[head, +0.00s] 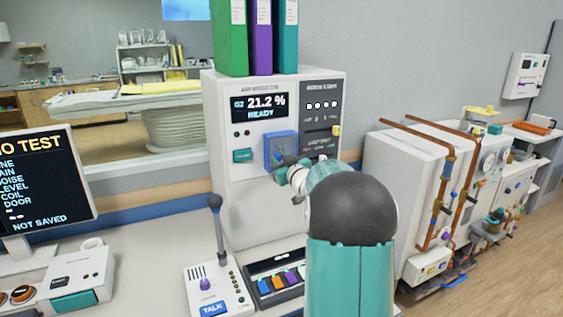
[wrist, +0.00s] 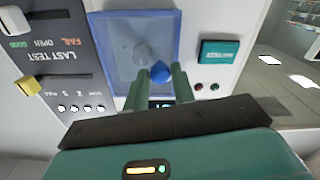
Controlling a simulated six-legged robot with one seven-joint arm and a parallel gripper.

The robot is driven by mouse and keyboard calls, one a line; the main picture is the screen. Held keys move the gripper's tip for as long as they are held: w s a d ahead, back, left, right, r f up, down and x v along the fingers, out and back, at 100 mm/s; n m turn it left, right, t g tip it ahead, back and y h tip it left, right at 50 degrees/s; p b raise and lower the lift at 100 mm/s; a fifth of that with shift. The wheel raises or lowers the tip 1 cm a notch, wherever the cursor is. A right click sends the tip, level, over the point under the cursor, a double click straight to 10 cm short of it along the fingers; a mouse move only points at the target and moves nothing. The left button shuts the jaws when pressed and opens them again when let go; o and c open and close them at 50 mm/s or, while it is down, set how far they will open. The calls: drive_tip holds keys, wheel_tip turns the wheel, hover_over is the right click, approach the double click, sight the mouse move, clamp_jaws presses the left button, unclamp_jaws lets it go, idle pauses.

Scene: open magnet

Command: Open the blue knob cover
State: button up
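The blue knob cover (head: 280,149) is a square blue panel on the front of the white console, below its display. In the wrist view the cover (wrist: 112,72) is a see-through blue box, lying flat against the console, with a grey round knob (wrist: 141,53) behind it. A round blue ball-shaped handle (wrist: 161,73) shows in front of the cover. My gripper (head: 291,163) is at the cover's lower right in the head view. In the wrist view its two fingers (wrist: 160,80) are apart, with the blue ball between their tips; I cannot tell whether they touch it.
A teal button (wrist: 219,52) sits beside the cover. A yellow switch (head: 336,130) is at the console's right. A gooseneck microphone (head: 217,225) and a panel of colored keys (head: 277,281) stand in front. Binders (head: 262,35) stand on top.

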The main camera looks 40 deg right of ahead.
clamp_jaws()
drive_tip(key=shift+s, duration=0.1)
